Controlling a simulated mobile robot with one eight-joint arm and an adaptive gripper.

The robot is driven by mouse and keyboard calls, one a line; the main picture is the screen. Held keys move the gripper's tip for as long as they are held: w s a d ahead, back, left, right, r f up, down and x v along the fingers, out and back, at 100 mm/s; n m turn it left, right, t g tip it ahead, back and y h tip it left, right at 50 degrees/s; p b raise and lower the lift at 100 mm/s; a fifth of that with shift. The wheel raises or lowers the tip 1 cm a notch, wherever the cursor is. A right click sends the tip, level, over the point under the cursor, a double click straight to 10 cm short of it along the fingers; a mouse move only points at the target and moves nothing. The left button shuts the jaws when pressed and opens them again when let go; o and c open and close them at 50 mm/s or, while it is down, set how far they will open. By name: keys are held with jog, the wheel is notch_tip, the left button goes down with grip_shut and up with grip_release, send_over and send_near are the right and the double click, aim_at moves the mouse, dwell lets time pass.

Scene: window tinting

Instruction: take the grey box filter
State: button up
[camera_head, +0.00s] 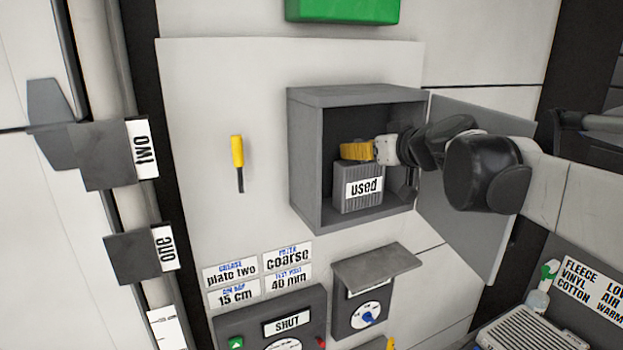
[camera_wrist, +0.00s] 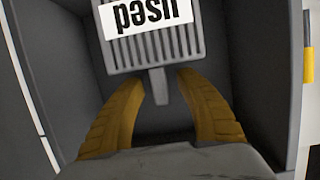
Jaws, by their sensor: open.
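The grey box filter (camera_head: 345,200) is ribbed and carries a white label reading "used". It sits inside an open grey wall cabinet (camera_head: 300,165). In the wrist view the filter (camera_wrist: 155,52) appears upside down at the top, with a short grey tab (camera_wrist: 160,88) extending toward me. My gripper (camera_head: 352,151) reaches into the cabinet, at the top of the filter. In the wrist view its yellow fingers (camera_wrist: 160,82) are open, one on each side of the tab, with gaps visible. The filter's far side is hidden.
The cabinet door (camera_head: 465,225) stands open on the right, behind my arm. A yellow-handled tool (camera_head: 238,155) hangs on the wall to the left. Below are a "SHUT" control box (camera_head: 230,315) and a dial box (camera_head: 345,312) with a raised lid (camera_head: 376,266).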

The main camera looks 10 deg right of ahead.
jog(key=shift+s+r, duration=0.1)
jog(key=shift+s, duration=0.1)
grip_shut()
dwell(0.3)
